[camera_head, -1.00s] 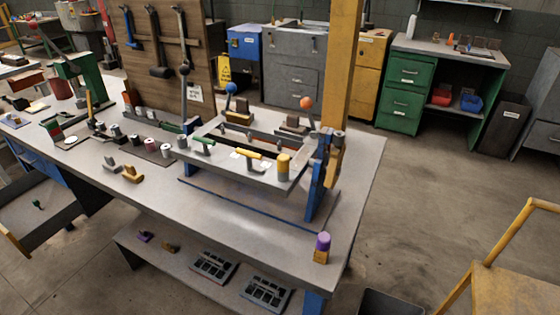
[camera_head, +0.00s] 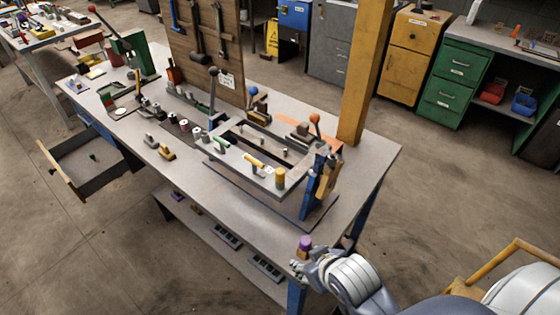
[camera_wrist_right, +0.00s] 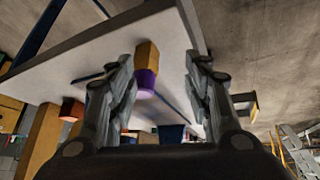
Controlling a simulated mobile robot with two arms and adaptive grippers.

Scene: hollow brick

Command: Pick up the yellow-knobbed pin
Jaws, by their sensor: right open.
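A piece with a purple top (camera_head: 305,242) and a yellow-brown lower part stands upright at the table's near right corner. In the right wrist view its purple part (camera_wrist_right: 146,83) and yellow-brown part (camera_wrist_right: 147,54) show between the fingers; I cannot tell how deep it sits between them. A yellow cylindrical knob (camera_head: 279,177) stands on the near right corner of the grey frame fixture. I cannot tell for certain which is the yellow-knobbed pin. My right gripper (camera_head: 299,264) is open, close to the purple-topped piece; it also shows in the right wrist view (camera_wrist_right: 160,80). My left gripper is out of view.
The frame fixture (camera_head: 232,170), with upright levers and a yellow handle, fills the right half of the workbench (camera_head: 130,133). A yellow post (camera_head: 366,75) rises behind it. A lower shelf (camera_head: 205,218) holds dark trays. An open drawer (camera_head: 85,163) juts out left.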

